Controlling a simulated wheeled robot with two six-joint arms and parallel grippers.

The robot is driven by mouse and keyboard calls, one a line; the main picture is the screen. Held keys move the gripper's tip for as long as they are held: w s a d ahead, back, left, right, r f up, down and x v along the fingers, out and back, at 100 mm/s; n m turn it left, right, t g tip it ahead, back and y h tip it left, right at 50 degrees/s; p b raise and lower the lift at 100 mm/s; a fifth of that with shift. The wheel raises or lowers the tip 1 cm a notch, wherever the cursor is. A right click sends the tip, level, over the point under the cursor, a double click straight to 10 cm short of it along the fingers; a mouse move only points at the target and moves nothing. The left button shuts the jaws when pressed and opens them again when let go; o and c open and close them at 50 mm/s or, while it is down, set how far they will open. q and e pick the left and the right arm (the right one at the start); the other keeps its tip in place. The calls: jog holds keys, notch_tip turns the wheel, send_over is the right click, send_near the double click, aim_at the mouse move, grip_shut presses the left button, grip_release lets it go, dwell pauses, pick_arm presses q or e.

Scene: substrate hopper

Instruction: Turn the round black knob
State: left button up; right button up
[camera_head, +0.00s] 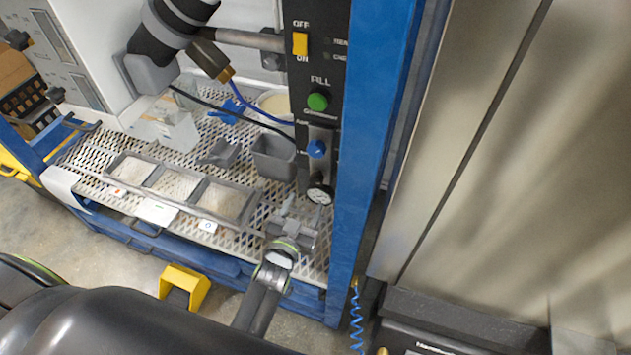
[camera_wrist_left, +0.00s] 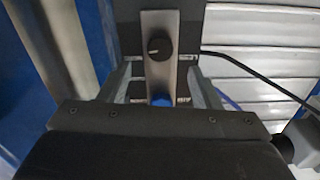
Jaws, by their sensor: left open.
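The round black knob (camera_wrist_left: 159,47) has a pale pointer line and sits on a silver plate in the left wrist view. In the head view I cannot pick it out for certain. My left gripper (camera_head: 301,214) is open and empty in front of the lower end of the control panel. In the left wrist view its two fingers (camera_wrist_left: 160,84) lie apart, one on each side of the lower plate, and the knob is above them in the picture, apart from the fingers. My right gripper is not in view.
The black panel carries a yellow switch (camera_head: 300,43), a green button (camera_head: 317,101), a blue knob (camera_head: 317,149) and a white-faced gauge (camera_head: 320,194). A blue post (camera_head: 365,150) stands right. A grey three-part tray (camera_head: 183,207) lies left on the mesh shelf.

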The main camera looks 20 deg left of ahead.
aim_at(315, 182)
pick_arm(q)
jog(key=w+b, duration=0.1)
jog(key=w, duration=0.1)
jog(key=w+b, duration=0.1)
jog(key=w, duration=0.2)
jog(key=w+b, duration=0.1)
jog(key=w, duration=0.1)
jog(key=shift+w+d+f+b, duration=0.1)
jog(key=shift+w+f+b, duration=0.15)
jog(key=shift+w+b, duration=0.1)
jog(key=shift+w+r+b, duration=0.15)
jog(key=shift+w+b, duration=0.2)
jog(key=shift+w, duration=0.35)
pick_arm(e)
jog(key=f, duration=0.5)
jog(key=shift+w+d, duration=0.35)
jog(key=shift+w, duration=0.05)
pick_arm(q)
jog(key=shift+r, duration=0.1)
jog(key=shift+c, duration=0.4)
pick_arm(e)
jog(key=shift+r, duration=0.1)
pick_arm(q)
jog(key=c, duration=0.9)
